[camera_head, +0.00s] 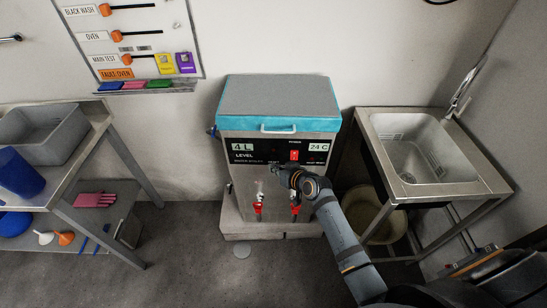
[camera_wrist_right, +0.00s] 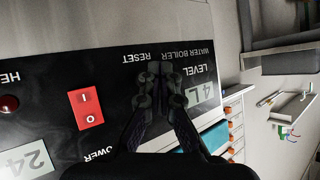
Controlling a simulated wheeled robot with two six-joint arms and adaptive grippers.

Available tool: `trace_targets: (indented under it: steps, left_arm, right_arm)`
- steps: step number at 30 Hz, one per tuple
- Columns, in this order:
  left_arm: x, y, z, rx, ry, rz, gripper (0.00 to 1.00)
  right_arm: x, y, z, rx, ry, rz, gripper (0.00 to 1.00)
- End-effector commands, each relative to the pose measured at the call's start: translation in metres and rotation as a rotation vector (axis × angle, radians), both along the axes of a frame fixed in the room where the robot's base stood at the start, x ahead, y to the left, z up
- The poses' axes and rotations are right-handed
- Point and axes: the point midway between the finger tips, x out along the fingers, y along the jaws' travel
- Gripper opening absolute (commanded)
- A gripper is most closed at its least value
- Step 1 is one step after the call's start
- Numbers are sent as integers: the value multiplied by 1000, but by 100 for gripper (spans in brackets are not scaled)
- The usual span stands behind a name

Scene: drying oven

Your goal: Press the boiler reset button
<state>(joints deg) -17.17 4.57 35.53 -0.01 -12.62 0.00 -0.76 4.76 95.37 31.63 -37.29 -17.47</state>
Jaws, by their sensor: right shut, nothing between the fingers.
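The water boiler (camera_head: 280,140) stands in the middle of the head view, with a teal-edged lid and a black control panel. In the right wrist view the panel (camera_wrist_right: 120,85) appears upside down, with the RESET label (camera_wrist_right: 136,58) just left of my fingertips. The reset button itself cannot be made out; the fingers cover the area by the label. My right gripper (camera_wrist_right: 160,72) is shut and empty, its tips at or very near the panel; contact cannot be told. In the head view the right gripper (camera_head: 281,170) is at the panel's lower edge. My left gripper is out of view.
A red power switch (camera_wrist_right: 86,108) and a temperature display (camera_wrist_right: 27,162) are on the same panel. Two red-handled taps (camera_head: 258,208) are below. A sink (camera_head: 415,150) stands right, a metal shelf table (camera_head: 95,118) left. The floor between shelf and boiler is mostly clear.

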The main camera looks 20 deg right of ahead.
Motion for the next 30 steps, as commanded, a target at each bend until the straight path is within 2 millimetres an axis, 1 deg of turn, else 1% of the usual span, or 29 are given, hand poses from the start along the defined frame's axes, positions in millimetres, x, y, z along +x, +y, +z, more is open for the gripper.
trace_targets:
  steps: [1,4,9,12,30]
  left_arm:
    - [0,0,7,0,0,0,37]
    - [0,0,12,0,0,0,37]
    - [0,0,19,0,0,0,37]
    - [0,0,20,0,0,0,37]
    - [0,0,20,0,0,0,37]
  right_arm:
    - [-6,2,3,1,2,-1,0]
    - [-15,5,3,0,2,0,0]
    - [-31,11,2,0,2,0,0]
    - [-36,12,1,0,2,0,0]
    - [-37,12,0,-1,1,1,0]
